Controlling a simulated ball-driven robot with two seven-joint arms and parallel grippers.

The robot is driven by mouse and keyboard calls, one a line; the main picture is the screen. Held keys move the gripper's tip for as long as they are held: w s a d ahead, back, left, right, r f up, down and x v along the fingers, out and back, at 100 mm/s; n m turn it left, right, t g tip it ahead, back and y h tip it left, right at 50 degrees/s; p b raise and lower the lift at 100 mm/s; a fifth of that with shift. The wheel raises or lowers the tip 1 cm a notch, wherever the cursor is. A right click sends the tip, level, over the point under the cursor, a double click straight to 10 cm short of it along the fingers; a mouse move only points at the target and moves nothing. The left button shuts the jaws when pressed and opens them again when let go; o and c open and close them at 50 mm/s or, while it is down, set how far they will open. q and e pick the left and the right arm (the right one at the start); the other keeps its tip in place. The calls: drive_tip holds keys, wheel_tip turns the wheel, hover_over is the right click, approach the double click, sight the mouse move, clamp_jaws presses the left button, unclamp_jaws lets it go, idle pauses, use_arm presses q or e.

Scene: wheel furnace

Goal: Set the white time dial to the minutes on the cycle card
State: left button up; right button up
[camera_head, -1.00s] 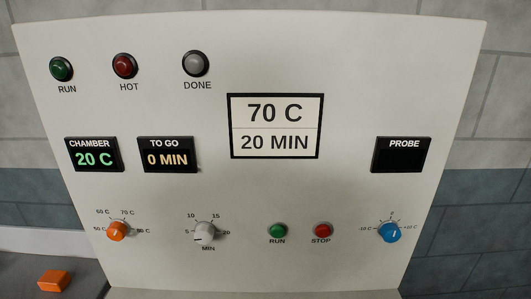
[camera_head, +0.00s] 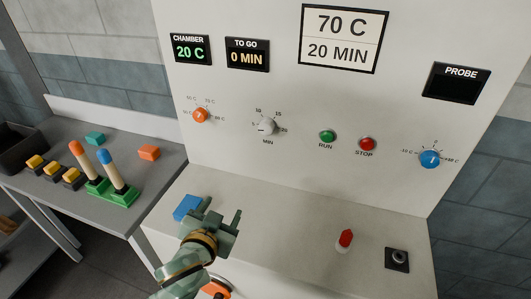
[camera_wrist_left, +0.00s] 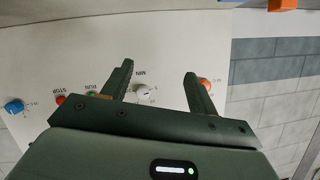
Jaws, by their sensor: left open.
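The white time dial (camera_head: 266,126) is on the panel, above the word MIN, with marks from 5 to 20 around it. Its pointer line appears to be on the lower left side. The cycle card (camera_head: 341,38) reads 70 C and 20 MIN. The TO GO display (camera_head: 248,54) reads 0 MIN. My left gripper (camera_head: 223,216) is open and empty above the ledge, below and in front of the dial, not touching it. In the left wrist view the dial (camera_wrist_left: 144,91) shows between the two open fingers, farther off. My right gripper is not in view.
An orange dial (camera_head: 200,115) is left of the white one; a green RUN button (camera_head: 327,136), a red STOP button (camera_head: 367,144) and a blue dial (camera_head: 430,159) are right. A blue block (camera_head: 187,207) lies beside my gripper. A red-topped object (camera_head: 345,238) stands on the ledge.

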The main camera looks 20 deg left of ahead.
use_arm(q)
drive_tip(key=w+d+r+n+t+h, duration=0.2)
drive_tip(key=w+d+r+t, duration=0.2)
drive_tip(key=r, duration=0.5)
drive_tip(key=b, duration=0.1)
approach(265, 130)
drive_tip(key=w, duration=0.9)
drive_tip(key=shift+d+r, duration=0.1)
drive_tip(key=c, duration=1)
